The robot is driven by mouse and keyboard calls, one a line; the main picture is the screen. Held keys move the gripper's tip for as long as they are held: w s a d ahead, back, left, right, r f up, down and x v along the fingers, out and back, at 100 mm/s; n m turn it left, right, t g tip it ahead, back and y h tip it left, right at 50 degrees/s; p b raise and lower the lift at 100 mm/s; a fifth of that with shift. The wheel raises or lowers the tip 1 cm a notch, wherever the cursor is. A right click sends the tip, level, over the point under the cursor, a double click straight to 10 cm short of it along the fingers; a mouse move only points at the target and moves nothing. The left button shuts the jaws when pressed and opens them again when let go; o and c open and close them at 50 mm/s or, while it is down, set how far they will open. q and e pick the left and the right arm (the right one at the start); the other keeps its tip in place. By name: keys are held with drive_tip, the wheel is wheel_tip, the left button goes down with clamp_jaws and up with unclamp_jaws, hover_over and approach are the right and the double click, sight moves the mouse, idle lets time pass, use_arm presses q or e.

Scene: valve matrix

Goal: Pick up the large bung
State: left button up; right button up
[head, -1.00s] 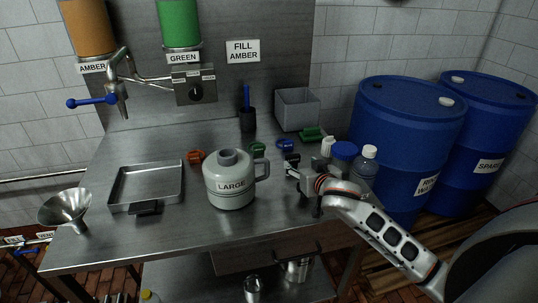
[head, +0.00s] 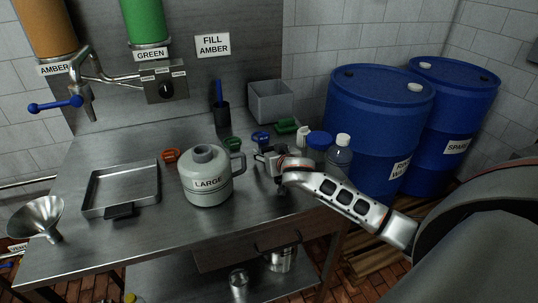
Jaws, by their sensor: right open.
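A grey jug (head: 208,184) labelled LARGE, with a side handle, stands upright on the steel table. A darker grey round piece (head: 204,153) sits at its mouth; I cannot tell if it is a bung or only the neck. Small orange (head: 171,155), green (head: 232,144) and blue (head: 260,136) pieces lie behind the jug; none is clearly readable as the large bung. My right gripper (head: 264,160) is open, just right of the jug's handle and in front of the blue piece, apart from the jug. My left gripper is out of view.
A steel tray (head: 93,205) and a funnel (head: 38,215) are at the left. A blue-lidded container (head: 319,141) and a clear bottle (head: 340,154) stand right, close to my right arm. A grey bin (head: 271,103) and dark cup (head: 221,115) stand behind. Blue drums (head: 375,125) are beyond.

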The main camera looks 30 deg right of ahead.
drive_tip(key=c, duration=1)
drive_tip(key=shift+r, duration=0.1)
drive_tip(key=shift+c, duration=0.2)
